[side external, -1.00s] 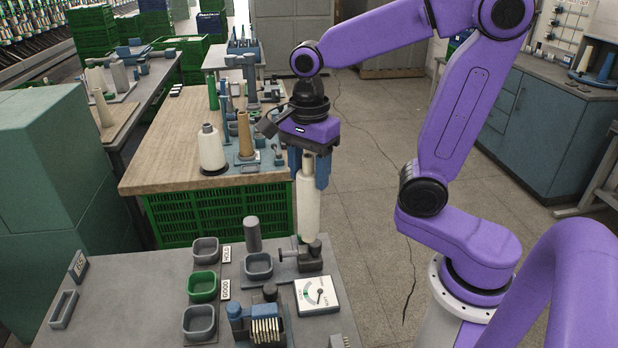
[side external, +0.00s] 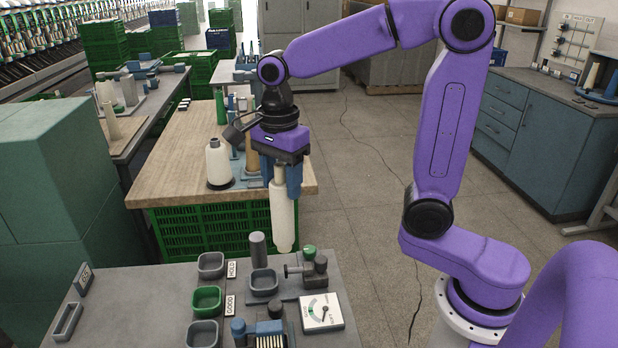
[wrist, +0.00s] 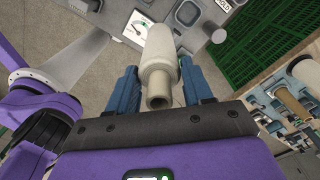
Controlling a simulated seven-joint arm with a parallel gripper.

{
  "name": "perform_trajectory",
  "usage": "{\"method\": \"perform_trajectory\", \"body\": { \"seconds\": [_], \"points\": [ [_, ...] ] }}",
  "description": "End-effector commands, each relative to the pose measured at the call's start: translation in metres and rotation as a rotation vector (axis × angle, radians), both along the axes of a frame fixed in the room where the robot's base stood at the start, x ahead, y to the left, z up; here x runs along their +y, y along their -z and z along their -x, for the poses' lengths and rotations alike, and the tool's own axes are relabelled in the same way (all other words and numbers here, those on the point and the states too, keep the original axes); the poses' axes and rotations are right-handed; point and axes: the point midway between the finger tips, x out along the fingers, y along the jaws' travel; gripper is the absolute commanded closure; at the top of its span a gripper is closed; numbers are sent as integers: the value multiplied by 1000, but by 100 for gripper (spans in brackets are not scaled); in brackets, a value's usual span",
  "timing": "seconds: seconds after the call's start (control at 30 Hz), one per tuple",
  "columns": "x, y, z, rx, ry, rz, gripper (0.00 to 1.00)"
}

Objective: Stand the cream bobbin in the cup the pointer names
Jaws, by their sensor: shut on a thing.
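My gripper (side external: 280,182) is shut on the cream bobbin (side external: 284,215), which hangs nearly upright from it, clear of the bench. The bobbin (wrist: 160,60) also shows between the blue fingers in the wrist view. On the bench are a grey cup (side external: 211,265) beside the HOLD label, a green cup (side external: 207,300) beside the GOOD label, and a grey cup (side external: 203,333) nearest the camera. A square dial (side external: 322,312) has a dark pointer and a green band at its left; the exact reading is too small to tell.
Another grey cup (side external: 263,282) sits right of the labelled ones. A grey post (side external: 258,249) stands behind it. A dark fixture with a green knob (side external: 309,252) is to the right. A blue device (side external: 262,333) is in front.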

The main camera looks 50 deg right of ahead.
Motion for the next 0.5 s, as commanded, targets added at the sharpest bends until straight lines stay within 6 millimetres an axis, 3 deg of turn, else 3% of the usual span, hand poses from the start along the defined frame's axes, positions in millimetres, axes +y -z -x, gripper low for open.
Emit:
{"method": "perform_trajectory", "body": {
  "seconds": [0.27, 0.5],
  "points": [
    [43, 23, -63, 2, -1, 2, 81],
    [80, 56, -111, 1, 0, 2, 81]
  ]
}}
